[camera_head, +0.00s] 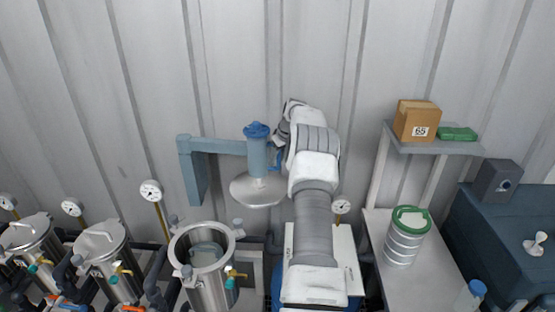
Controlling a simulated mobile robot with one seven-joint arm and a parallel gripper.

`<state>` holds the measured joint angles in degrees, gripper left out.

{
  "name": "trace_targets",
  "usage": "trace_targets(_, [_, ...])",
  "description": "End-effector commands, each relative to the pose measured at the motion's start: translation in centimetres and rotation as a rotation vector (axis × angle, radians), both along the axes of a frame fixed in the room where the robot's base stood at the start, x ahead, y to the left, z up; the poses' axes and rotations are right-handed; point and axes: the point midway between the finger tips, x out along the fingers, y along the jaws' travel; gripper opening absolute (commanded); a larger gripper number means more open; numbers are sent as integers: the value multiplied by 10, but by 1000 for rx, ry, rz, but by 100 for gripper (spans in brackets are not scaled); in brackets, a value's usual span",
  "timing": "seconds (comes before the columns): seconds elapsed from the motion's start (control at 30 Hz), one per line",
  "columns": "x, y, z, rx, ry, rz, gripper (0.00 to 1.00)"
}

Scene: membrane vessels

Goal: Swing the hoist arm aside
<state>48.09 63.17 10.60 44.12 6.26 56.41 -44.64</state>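The hoist arm (213,145) is a blue-grey beam on an upright post, left of my arm. A blue cylinder (257,153) hangs at its right end, with a round grey lid (258,191) below it. The lid hangs to the right of and behind the open steel vessel (203,252), clear of its mouth. My gripper (280,142) is at the right side of the blue cylinder, next to a small blue handle-like part. My wrist mostly hides it, so its fingers and any contact cannot be made out.
Two lidded vessels (102,244) with gauges and valves stand at left. A gauge (151,191) rises beside the open vessel. At right are a bench (420,278) with a green-rimmed steel container (405,236), and a shelf (433,148) holding a cardboard box (416,121). A corrugated wall is behind.

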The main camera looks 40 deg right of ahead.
Motion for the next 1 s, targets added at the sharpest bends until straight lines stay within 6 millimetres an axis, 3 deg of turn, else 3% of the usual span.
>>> trace_targets(0.17, [-3,4,23,1,-13,3,50])
trace_targets(0.7, [-55,2,135,-3,-7,-1,50])
trace_targets(1.0, [-67,2,161,-1,-4,-1,50])
